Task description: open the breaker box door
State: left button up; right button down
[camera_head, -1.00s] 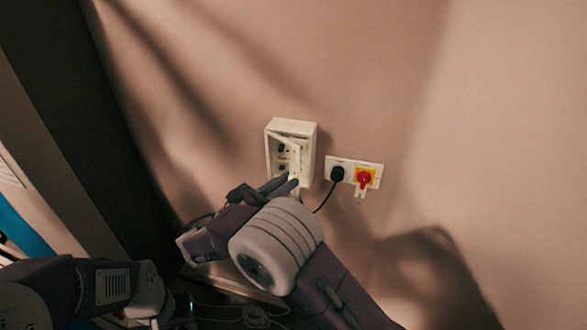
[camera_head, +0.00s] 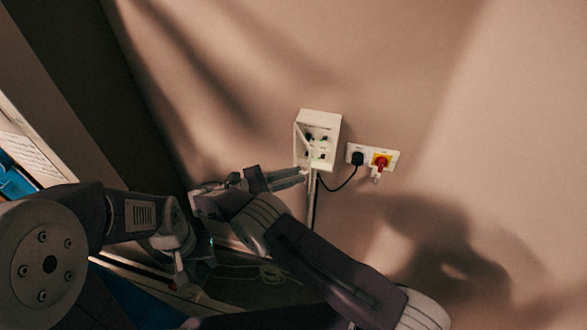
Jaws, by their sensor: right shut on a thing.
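The white breaker box (camera_head: 334,130) is on the wall near the picture's middle. Its door (camera_head: 301,146) stands swung out to the left, and the switches inside show. My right gripper (camera_head: 300,175) is at the lower edge of the door, shut on it; the exact contact is small and partly hidden by the fingers. My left gripper (camera_head: 182,276) hangs low at the left, well away from the box. Its fingers are too dark and small to show whether they are open.
A white socket plate (camera_head: 368,148) with a black plug (camera_head: 358,158) and a red-and-yellow switch (camera_head: 381,162) is right of the box. A black cable runs from the plug toward the box's underside. Loose cable (camera_head: 265,274) lies on the floor. The wall above is clear.

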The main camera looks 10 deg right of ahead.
dwell(0.4)
jog(key=c, duration=1.3)
grip_release()
jog(key=shift+c, duration=0.2)
